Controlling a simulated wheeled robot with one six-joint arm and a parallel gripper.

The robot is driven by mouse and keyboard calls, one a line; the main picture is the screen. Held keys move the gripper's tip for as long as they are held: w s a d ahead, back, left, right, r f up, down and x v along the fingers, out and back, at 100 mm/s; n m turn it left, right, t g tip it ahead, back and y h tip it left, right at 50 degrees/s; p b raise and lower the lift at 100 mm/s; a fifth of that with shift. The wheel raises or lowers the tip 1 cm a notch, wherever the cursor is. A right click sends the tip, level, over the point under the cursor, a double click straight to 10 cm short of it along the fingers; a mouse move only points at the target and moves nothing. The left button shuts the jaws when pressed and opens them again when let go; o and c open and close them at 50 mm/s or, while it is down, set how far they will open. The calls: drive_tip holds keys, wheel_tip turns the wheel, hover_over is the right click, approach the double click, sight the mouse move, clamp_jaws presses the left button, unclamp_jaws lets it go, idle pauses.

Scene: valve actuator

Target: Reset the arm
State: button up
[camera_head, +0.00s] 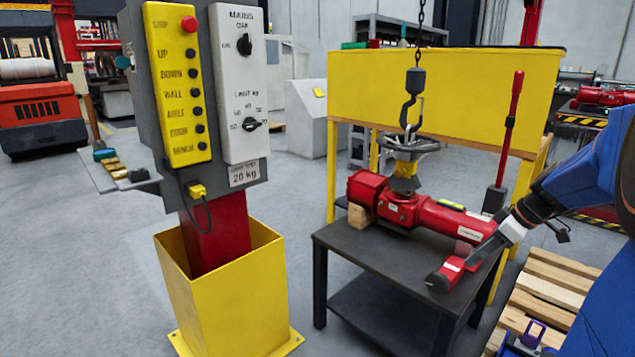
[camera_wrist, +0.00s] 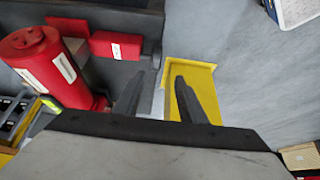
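My arm comes in from the right in the head view, with my gripper (camera_head: 477,258) over the front right corner of the dark table (camera_head: 375,253). In the wrist view the two fingers of my gripper (camera_wrist: 160,78) are spread apart with nothing between them. A small red block with a white label (camera_head: 446,275) lies at the table corner beside the fingertips; it also shows in the wrist view (camera_wrist: 116,46). I cannot tell from the head view whether the fingers touch it. The red valve actuator (camera_head: 430,214) lies on the table, partly seen in the wrist view (camera_wrist: 45,66).
A hoist hook (camera_head: 411,100) on a chain hangs over the actuator. A red lever (camera_head: 510,130) stands upright behind the table. A control panel (camera_head: 180,90) on a yellow pedestal (camera_head: 225,300) stands at left. A wooden pallet (camera_head: 545,290) lies at right. Floor between pedestal and table is clear.

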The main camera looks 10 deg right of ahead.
drive_tip(key=s+a+r+m+g+h, duration=0.1)
drive_tip(key=s+a, duration=0.4)
drive_tip(key=a, duration=0.2)
drive_tip(key=s+a+r+m, duration=0.1)
drive_tip(key=s+a+m, duration=0.1)
drive_tip(key=s+a, duration=0.35)
drive_tip(key=s+a+f+m+t+h, duration=0.1)
drive_tip(key=s+a+f+m+h, duration=0.1)
drive_tip(key=s+a, duration=0.6)
drive_tip(key=shift+s+a+f+m, duration=0.25)
drive_tip(key=shift+s+f+m, duration=0.3)
drive_tip(key=shift+s+m, duration=1.05)
drive_tip(key=shift+s+n, duration=0.25)
drive_tip(key=shift+n, duration=0.15)
